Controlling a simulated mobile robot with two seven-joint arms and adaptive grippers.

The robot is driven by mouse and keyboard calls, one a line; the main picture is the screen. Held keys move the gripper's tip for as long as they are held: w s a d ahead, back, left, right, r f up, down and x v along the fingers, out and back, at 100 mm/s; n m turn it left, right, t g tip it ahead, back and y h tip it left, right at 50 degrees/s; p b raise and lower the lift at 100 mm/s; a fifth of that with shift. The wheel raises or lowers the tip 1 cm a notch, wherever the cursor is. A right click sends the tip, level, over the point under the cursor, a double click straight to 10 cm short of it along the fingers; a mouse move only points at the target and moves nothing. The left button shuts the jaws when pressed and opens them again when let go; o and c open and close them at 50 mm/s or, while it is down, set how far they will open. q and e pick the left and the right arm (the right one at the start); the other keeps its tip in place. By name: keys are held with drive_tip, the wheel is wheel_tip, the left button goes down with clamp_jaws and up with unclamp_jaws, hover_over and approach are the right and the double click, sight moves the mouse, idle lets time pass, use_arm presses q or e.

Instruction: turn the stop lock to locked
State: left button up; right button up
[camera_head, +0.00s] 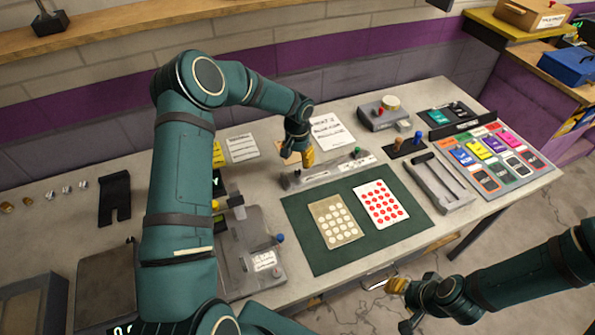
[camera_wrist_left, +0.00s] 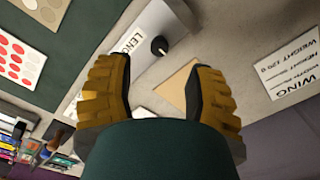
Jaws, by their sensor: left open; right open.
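A grey slot track (camera_head: 332,170) lies along the back edge of the green mat, with a green knob (camera_head: 357,153) near its right end. My left gripper (camera_head: 308,158) is above the track's left part. In the left wrist view the gripper (camera_wrist_left: 155,75) is open and empty. The track's plate (camera_wrist_left: 130,50) with a partly covered "LENG" label lies beyond the fingertips. A small black knob (camera_wrist_left: 158,45) on it shows between the fingers, apart from them. I cannot tell which knob is the stop lock. My right gripper (camera_head: 396,284) is open and empty in front of the table.
The green mat (camera_head: 300,235) holds a beige card (camera_head: 335,222) and a white card with red dots (camera_head: 380,203). A grey fixture (camera_head: 440,183) stands right of it. A tan piece (camera_wrist_left: 178,88) lies beside the track. Paper sheets (camera_head: 332,134) lie behind.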

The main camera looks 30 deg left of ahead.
sight(298, 171)
use_arm(q)
wheel_tip(298, 171, down, 7)
drive_tip(key=shift+r, duration=0.1)
idle(0.4)
clamp_jaws()
